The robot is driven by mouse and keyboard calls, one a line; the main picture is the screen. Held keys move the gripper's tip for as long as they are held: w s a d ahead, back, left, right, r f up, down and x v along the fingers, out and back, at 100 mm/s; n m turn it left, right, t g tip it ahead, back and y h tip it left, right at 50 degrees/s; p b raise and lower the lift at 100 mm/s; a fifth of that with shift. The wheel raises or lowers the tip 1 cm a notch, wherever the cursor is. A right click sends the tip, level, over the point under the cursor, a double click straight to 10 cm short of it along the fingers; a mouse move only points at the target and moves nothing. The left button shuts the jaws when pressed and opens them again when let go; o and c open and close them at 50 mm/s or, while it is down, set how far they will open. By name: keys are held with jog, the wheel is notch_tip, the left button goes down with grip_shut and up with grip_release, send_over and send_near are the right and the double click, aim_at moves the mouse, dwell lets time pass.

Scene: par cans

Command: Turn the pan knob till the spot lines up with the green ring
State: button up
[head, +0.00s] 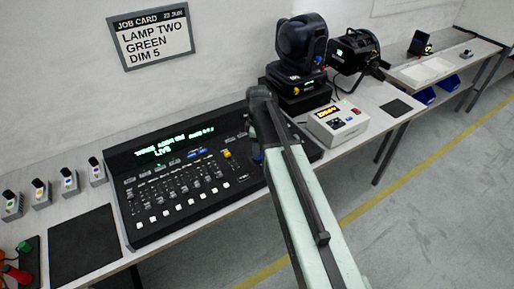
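I cannot make out the pan knob, the light spot or the green ring in the head view. A black lighting console (148,222) lies on the bench, with a green-lit screen (174,144) and rows of small keys and faders. A yellow control (226,154) stands out near its right side. My pale green arm crosses the view from the bottom and covers the console's right end. I cannot see my gripper's fingers. A black moving-head lamp (302,42) stands on a black base behind my arm.
A job card (151,37) on the wall reads lamp two, green, dim 5. A second black lamp (354,54) and a cream box (337,124) with a yellow display stand right. Several small blocks and a dark mat (86,246) lie left. Floor is clear at right.

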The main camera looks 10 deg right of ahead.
notch_tip(320, 180, up, 5)
jog(key=p, duration=0.4)
jog(key=shift+r, duration=0.15)
jog(key=shift+s+f, duration=0.1)
jog(key=shift+f, duration=0.1)
